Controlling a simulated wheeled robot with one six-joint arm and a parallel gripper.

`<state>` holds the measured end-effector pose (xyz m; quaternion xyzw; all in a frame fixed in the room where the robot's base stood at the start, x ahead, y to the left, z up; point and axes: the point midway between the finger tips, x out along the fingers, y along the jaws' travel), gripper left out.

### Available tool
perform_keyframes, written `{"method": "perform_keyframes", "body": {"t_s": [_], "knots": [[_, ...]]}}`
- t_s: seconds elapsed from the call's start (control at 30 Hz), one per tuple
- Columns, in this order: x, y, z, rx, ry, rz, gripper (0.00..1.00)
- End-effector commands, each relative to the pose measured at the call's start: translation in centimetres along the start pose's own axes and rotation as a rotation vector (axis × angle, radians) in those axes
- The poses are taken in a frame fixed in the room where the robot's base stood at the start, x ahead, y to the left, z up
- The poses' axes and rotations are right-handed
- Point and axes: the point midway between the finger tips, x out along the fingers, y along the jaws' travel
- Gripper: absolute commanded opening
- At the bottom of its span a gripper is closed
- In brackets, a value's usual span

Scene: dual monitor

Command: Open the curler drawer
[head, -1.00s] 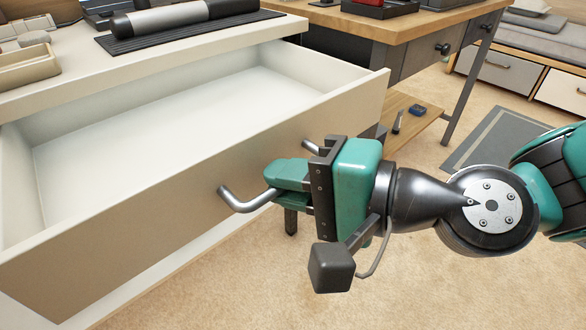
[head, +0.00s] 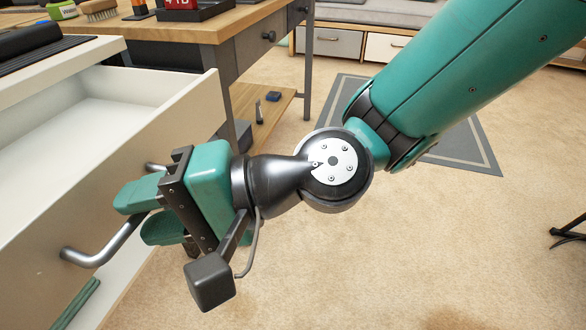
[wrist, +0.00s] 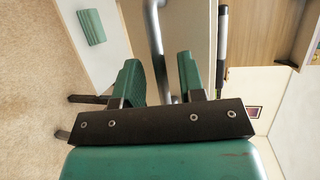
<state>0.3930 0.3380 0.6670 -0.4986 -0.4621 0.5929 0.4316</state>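The white drawer (head: 120,100) with a beige front is pulled out at the left, and its visible interior is empty. Its silver bar handle (head: 100,255) is on the drawer front and also shows in the wrist view (wrist: 154,25). My gripper (head: 145,212) is at the handle, with its green fingers apart. In the wrist view my gripper (wrist: 158,80) has the bar between its fingers, with a gap on both sides. The drawer's left part is out of the head view. No curler is seen.
A wooden desk (head: 225,25) with a dark drawer stands behind, with a low wooden shelf (head: 265,105) under it. A green item (head: 80,303) shows below the drawer front.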

Motion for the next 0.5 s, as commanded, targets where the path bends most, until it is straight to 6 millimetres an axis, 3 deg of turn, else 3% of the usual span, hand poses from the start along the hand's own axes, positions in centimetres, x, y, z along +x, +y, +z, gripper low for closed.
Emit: {"method": "perform_keyframes", "body": {"t_s": [0.4, 0.5], "knots": [[-10.1, 0.1, -0.2, 0.002, 0.011, -0.003, 0.37], [-11.3, 0.7, -0.3, -0.008, 0.007, -0.010, 0.37]]}}
